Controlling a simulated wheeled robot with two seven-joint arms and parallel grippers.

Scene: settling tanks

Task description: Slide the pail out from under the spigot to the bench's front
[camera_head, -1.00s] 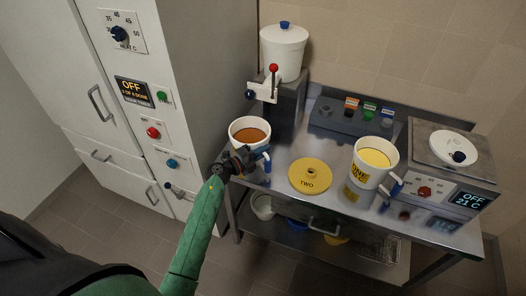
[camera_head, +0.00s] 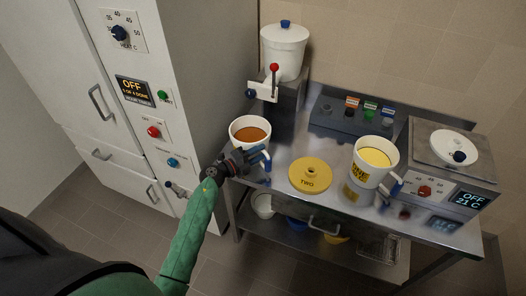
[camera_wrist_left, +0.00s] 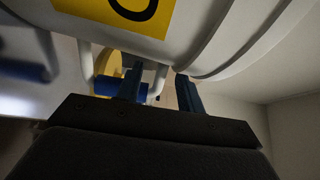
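The white pail (camera_head: 237,139) with orange-brown liquid stands at the left end of the metal bench, below and in front of the spigot (camera_head: 262,94) of the white lidded tank (camera_head: 284,52). Its handle has a blue grip, partly hidden by my left gripper (camera_head: 258,160). My left gripper is low at the pail's front right, beside the handle. In the left wrist view, the pail's curved wall and yellow label (camera_wrist_left: 120,12) are close above, and the two dark blue fingers (camera_wrist_left: 158,92) are apart, with a white handle post showing between them. My right gripper is not in view.
A yellow lid marked TWO (camera_head: 310,178) lies right of the pail. A second pail (camera_head: 368,176) with yellow liquid stands farther right, before a heater unit (camera_head: 452,170). A tall white cabinet (camera_head: 200,60) closely borders the bench's left. Bench front (camera_head: 285,205) is bare below the lid.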

